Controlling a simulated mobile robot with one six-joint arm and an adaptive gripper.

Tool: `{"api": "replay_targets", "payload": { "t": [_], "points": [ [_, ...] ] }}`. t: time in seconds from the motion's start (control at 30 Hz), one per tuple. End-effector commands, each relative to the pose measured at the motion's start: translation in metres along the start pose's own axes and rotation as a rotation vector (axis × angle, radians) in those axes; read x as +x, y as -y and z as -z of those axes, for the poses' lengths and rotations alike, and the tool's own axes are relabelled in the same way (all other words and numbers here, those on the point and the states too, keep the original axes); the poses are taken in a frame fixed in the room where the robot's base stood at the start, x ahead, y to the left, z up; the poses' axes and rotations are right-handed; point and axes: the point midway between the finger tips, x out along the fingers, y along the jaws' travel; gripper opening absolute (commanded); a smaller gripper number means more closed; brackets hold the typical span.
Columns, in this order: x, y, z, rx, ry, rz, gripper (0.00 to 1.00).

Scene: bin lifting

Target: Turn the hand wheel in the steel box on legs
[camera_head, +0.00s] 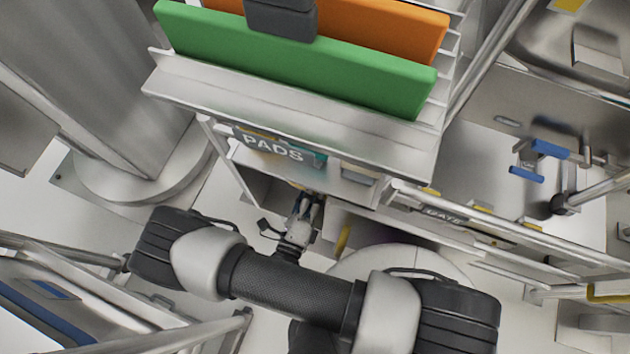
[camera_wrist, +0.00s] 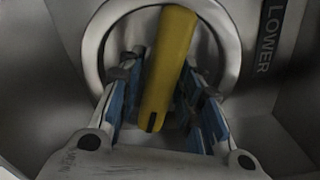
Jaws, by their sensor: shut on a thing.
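The hand wheel shows in the wrist view as a pale grey metal ring (camera_wrist: 91,48) with a yellow bar (camera_wrist: 170,62) across its middle. My gripper (camera_wrist: 165,105) has blue-padded fingers on both sides of the yellow bar and is shut on it. In the head view my gripper (camera_head: 307,204) reaches into the dark opening of the steel box (camera_head: 262,190), under the PADS sign. The wheel itself is hidden there.
A rack (camera_head: 290,105) with a green panel (camera_head: 290,58) and an orange panel (camera_head: 395,30) overhangs the opening. The PADS sign (camera_head: 273,147) is just above my gripper. A metal rail (camera_head: 500,235) runs to the right, and a grey column (camera_head: 110,90) stands at left.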

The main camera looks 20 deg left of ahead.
Motion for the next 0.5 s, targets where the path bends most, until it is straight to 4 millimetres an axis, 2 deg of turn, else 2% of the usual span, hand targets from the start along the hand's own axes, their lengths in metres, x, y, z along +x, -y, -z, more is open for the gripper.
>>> {"api": "replay_targets", "payload": {
  "t": [0.5],
  "points": [
    [0.0003,0.0028,-0.0001,-0.490,-0.003,0.000,0.00]
  ]
}}
